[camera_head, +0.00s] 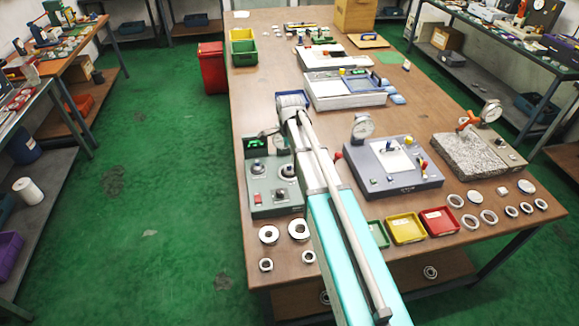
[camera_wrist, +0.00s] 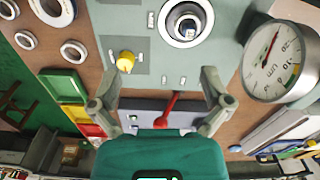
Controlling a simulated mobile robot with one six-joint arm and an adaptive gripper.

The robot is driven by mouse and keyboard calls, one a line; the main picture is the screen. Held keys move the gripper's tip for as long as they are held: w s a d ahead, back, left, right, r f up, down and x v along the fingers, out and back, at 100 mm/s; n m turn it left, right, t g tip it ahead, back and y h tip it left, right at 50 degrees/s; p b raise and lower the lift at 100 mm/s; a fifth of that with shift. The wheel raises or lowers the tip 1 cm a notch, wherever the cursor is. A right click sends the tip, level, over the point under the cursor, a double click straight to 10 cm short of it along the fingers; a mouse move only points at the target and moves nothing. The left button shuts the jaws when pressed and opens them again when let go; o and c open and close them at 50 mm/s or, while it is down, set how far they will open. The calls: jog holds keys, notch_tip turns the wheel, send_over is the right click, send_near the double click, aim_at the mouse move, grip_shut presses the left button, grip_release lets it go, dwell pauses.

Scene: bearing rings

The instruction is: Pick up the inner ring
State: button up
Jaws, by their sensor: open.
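My gripper (camera_wrist: 160,88) is open and empty in the wrist view, its two fingers apart above the grey-green gauge device (camera_wrist: 225,60). In the head view my arm covers the gripper. A pale ring (camera_wrist: 165,25) sits around a round metal spindle on this device, ahead of the fingers and apart from them. Loose metal rings lie on the table's near left, a large one (camera_head: 268,234), another large one (camera_head: 298,229) and a small one (camera_head: 265,265). Several lie at the right, such as one ring (camera_head: 472,222). I cannot tell which is the inner ring.
The grey-green device (camera_head: 262,204) carries a dial gauge (camera_wrist: 275,58) and a yellow knob (camera_wrist: 125,62). Yellow (camera_head: 405,229) and red (camera_head: 439,222) trays stand along the near edge. A blue-grey device (camera_head: 410,182) and a granite block (camera_head: 470,160) stand to the right.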

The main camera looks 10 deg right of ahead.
aim_at(288, 165)
jog(key=w+m, duration=0.1)
jog(key=w+r+m, duration=0.1)
jog(key=w, duration=0.1)
jog(key=w+m+p, duration=0.1)
jog(key=shift+w+a+r+m, duration=0.1)
jog(key=shift+w+r+m, duration=0.2)
jog(key=shift+r, duration=0.1)
jog(key=shift+f, duration=0.15)
notch_tip(288, 165, down, 8)
jog(key=b, duration=0.8)
jog(key=shift+f, duration=0.2)
jog(key=shift+f+b, duration=0.15)
jog(key=shift+b, duration=0.25)
jog(key=f+b, duration=0.3)
jog(key=shift+d, duration=0.3)
jog(key=shift+f+b, duration=0.95)
